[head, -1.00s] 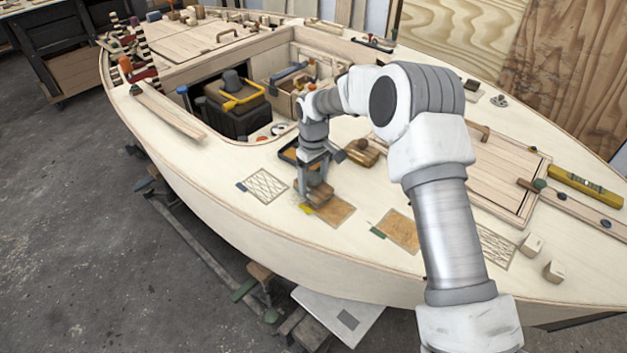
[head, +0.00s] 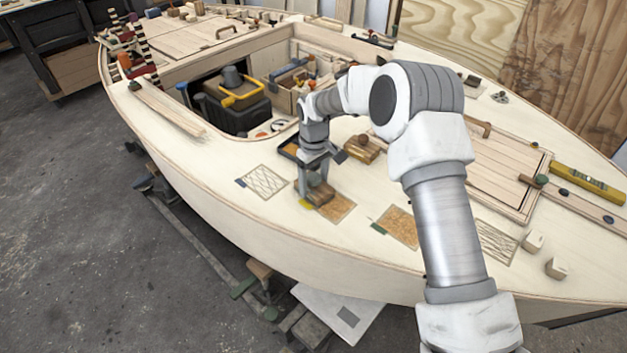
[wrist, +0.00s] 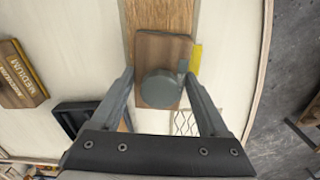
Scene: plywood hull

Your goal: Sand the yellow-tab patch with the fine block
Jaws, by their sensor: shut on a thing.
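The yellow-tab patch is a brown rectangle on the pale deck; its bare part (head: 339,209) shows right of my gripper in the head view, and it runs up from the block in the wrist view (wrist: 160,18). Its yellow tab (head: 305,203) shows at the patch's left end and beside the block in the wrist view (wrist: 196,57). My gripper (head: 316,190) is shut on a wooden block with a round grey knob (wrist: 160,70). The block sits over the tab end of the patch. Its label is hidden, and I cannot tell whether it touches the surface.
A block marked MEDIUM (wrist: 20,75) lies apart on the deck, near a dark tray (wrist: 75,115). A green-tab brown patch (head: 400,226) is to the right. Hatched patches (head: 264,181) lie on both sides. The open cockpit with a toolbox (head: 238,105) is behind.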

